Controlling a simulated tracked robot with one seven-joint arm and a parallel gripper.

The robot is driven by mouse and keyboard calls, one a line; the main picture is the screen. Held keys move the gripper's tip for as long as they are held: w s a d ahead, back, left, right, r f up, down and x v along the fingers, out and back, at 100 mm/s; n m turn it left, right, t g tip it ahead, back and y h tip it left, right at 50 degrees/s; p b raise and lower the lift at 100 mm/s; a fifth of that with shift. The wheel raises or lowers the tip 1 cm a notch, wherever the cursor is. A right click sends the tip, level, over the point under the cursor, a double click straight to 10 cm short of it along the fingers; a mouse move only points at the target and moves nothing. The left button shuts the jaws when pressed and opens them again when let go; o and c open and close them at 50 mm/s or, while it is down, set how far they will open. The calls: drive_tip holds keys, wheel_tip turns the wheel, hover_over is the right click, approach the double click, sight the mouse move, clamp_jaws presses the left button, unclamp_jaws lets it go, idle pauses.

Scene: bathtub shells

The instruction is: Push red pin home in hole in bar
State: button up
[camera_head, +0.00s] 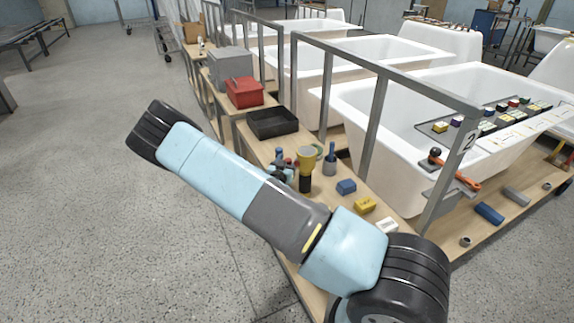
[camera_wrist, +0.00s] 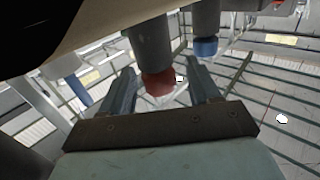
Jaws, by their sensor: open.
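In the wrist view my gripper (camera_wrist: 160,76) has its two grey fingers apart. A red end (camera_wrist: 159,84), which looks like the red pin's, shows between them in the picture, below a thick grey cylinder (camera_wrist: 150,42). No finger visibly touches it, and I cannot tell the depth between them. How far the pin sits in its hole is hidden. In the head view, a small dark shape by the bench, partly behind my arm, may be my gripper (camera_head: 283,171). I cannot clearly make out the bar in either view.
A second grey cylinder with a blue end (camera_wrist: 206,46) stands close to the right finger. A pale-edged surface fills the wrist view's upper left.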

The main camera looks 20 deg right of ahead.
drive_tip(key=c, duration=1)
